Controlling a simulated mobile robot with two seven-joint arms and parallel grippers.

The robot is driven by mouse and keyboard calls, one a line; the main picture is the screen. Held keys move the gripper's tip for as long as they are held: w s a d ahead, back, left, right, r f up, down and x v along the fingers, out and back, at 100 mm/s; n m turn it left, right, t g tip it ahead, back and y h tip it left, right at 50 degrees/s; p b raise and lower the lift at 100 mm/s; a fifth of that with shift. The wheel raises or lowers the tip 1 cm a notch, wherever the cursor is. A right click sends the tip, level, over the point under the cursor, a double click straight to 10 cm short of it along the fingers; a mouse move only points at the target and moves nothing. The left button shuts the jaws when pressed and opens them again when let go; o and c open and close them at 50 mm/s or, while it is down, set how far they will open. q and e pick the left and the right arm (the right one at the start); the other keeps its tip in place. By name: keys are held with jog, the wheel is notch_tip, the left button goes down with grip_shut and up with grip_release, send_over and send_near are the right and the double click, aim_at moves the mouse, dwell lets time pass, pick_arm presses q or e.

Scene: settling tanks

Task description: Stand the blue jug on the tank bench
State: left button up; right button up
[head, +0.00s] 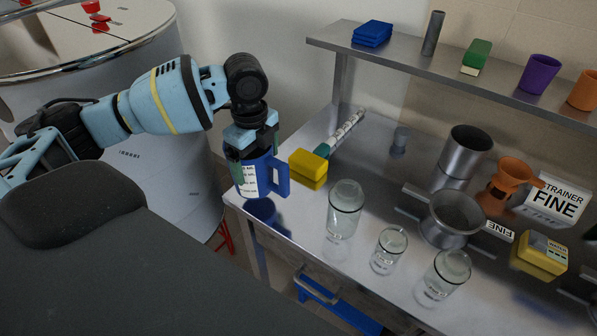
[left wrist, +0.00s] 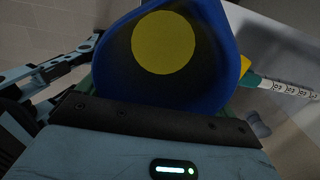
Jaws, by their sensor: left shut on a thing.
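The blue jug (head: 265,176) has a handle on its right side and a white printed label. It is upright, at the left end of the metal tank bench (head: 300,217). My left gripper (head: 250,148) is shut on the jug's upper wall from above. A dark blue reflection shows on the bench just below the jug; whether its base touches the bench I cannot tell. The left wrist view looks into the jug (left wrist: 232,45), where a round yellow area (left wrist: 163,42) shows inside. My right gripper is not in view.
A yellow block (head: 308,166) and a white marked tube (head: 347,129) lie close behind the jug. Glass jars (head: 345,210) stand to its right. A metal pot, strainer and orange funnel are farther right. A shelf (head: 480,80) runs above the back.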

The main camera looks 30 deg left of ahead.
pick_arm(q)
jog(key=w+d+f, duration=0.4)
jog(key=d, duration=0.3)
jog(key=shift+w+f, duration=0.15)
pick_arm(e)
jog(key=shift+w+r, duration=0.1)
pick_arm(q)
jog(key=shift+d+f, duration=0.15)
dwell(0.3)
jog(key=o, duration=0.7)
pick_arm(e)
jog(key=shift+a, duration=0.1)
pick_arm(q)
notch_tip(320, 180, up, 12)
jog(key=shift+r+p, duration=0.2)
jog(key=shift+p, duration=0.2)
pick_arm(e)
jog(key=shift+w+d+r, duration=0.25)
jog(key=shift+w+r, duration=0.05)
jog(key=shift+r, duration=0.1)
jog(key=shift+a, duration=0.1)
